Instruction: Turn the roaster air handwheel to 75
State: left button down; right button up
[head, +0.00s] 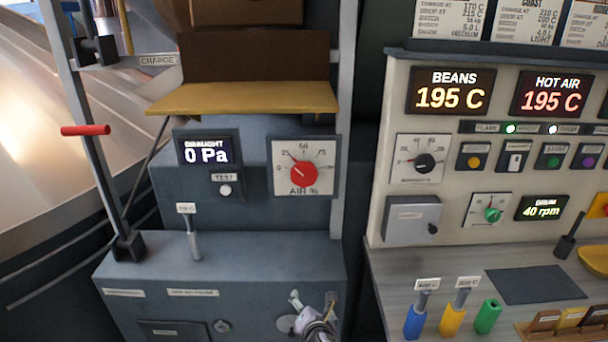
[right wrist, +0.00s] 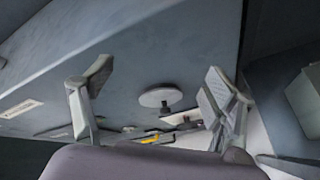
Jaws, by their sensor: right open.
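The air dial (head: 319,148), labelled AIR %, is a white square plate on the grey machine with a red round knob (head: 303,174) at its centre. Its pointer aims up and left, left of the 50 mark at the top. My right gripper (head: 313,300) is open and empty, well below the dial, in front of the lower cabinet. A pale round disc with a small dark knob, which may be the handwheel, shows between its fingers in the right wrist view (right wrist: 158,95), apart from them. The gripper partly hides this disc in the head view (head: 286,323). My left gripper is not in view.
A draught display (head: 206,151) reads 0 Pa left of the dial. A short upright lever (head: 194,235) stands on the cabinet top. A tall lever with a red handle (head: 85,130) is at left. The control panel (head: 391,100) and counter are at right.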

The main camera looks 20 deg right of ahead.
notch_tip(320, 180, up, 18)
jog(key=w+n+t+h, duration=0.1)
jog(key=w+n+t, duration=0.2)
jog(key=n+t, duration=0.1)
jog(key=n+t+h, duration=0.2)
jog(key=n, duration=0.1)
send_near(304, 178)
jog(key=p+x, duration=0.2)
jog(key=x, duration=0.9)
jog(key=shift+p, duration=0.35)
jog(key=c, duration=1.2)
